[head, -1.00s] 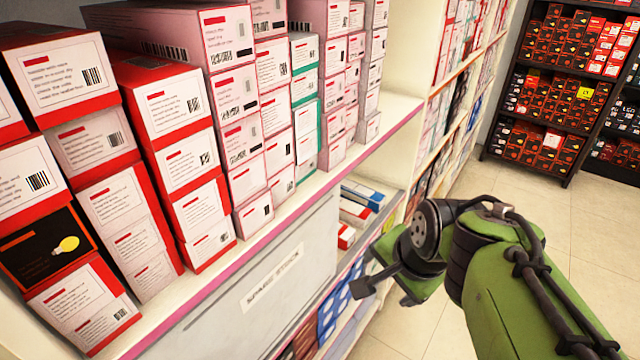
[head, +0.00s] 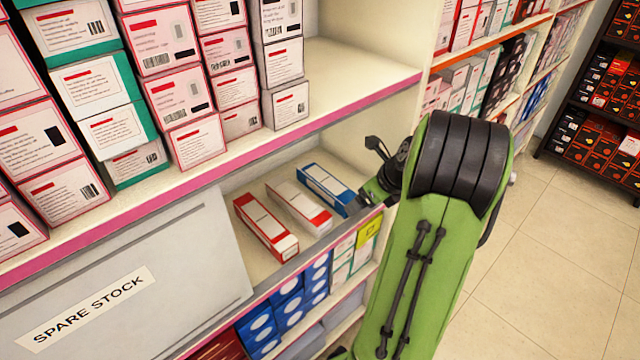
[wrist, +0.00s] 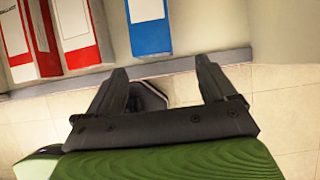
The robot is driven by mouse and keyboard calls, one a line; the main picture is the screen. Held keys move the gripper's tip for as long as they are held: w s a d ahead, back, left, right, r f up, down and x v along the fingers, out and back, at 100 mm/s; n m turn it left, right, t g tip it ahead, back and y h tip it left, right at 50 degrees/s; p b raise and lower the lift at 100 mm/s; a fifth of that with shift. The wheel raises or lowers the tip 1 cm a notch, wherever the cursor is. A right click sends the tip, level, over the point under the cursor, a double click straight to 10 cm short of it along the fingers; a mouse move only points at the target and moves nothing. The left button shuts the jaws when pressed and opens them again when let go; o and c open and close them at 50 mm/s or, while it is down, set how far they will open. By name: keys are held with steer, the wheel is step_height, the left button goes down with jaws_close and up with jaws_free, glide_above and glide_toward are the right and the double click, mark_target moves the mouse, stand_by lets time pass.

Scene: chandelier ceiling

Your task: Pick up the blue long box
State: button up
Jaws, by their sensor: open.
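The blue long box (head: 327,189), blue with a white label, lies on the shelf of the open compartment, rightmost of three long boxes. It also shows at the top of the wrist view (wrist: 149,26). My gripper is open and empty. In the wrist view its two fingers (wrist: 160,84) are spread in front of the blue box's near end, apart from it. In the head view the gripper (head: 376,190) is at the right end of the compartment, close to the blue box and partly hidden by my green arm.
A white and red box (head: 299,206) and a red box (head: 265,227) lie left of the blue one. A grey front edge (head: 330,238) runs along the compartment. A SPARE STOCK panel (head: 120,285) covers the left part. Stacked cartons (head: 180,80) fill the shelf above.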

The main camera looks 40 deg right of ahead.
mark_target(326, 180)
steer(key=w, duration=0.3)
steer(key=w+b, duration=0.1)
steer(key=w, duration=0.6)
steer(key=shift+w+a, duration=0.1)
steer(key=shift+a, duration=0.2)
steer(key=b+x, duration=0.3)
steer(key=x, duration=0.2)
steer(key=shift+w+f, duration=0.1)
steer(key=shift+w, duration=0.15)
steer(key=shift+c, duration=1)
steer(key=c, duration=1)
steer(key=shift+o, duration=0.2)
steer(key=shift+r+p, duration=0.35)
steer(key=shift+p, duration=0.1)
steer(key=shift+r+p, duration=0.45)
steer(key=shift+p, duration=0.2)
steer(key=shift+r, duration=0.1)
